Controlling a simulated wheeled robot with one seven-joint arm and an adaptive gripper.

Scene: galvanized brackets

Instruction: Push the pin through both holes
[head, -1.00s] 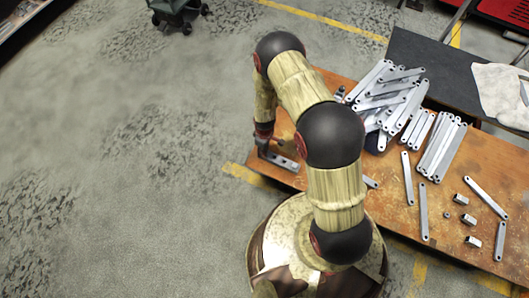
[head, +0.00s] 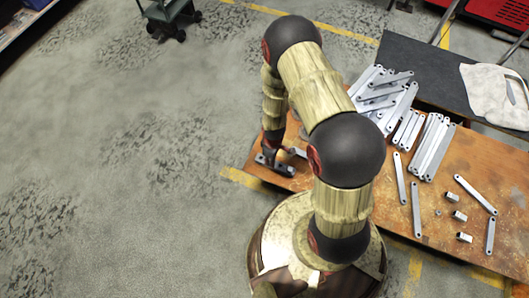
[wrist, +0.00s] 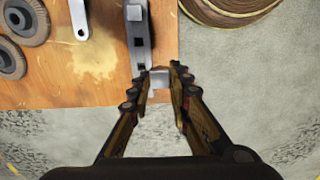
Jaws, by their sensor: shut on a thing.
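A grey galvanized bracket (head: 285,169) lies at the left end of the wooden table in the head view. In the wrist view the bracket (wrist: 141,45) runs up from the fingertips, with a dark square opening in it. My gripper (wrist: 161,84) is shut on a small grey metal piece (wrist: 158,77), which looks like the pin, beside the bracket's near end. In the head view my gripper (head: 270,152) is low over the bracket. The pin's tip and the holes are hidden, so I cannot tell whether the pin is in either hole.
Several flat metal bars (head: 433,148) and a heap of more lie on the table (head: 460,172). Small metal blocks (head: 459,215) lie at the right. Grey discs (wrist: 25,20) and a bar (wrist: 79,20) lie left of the bracket.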

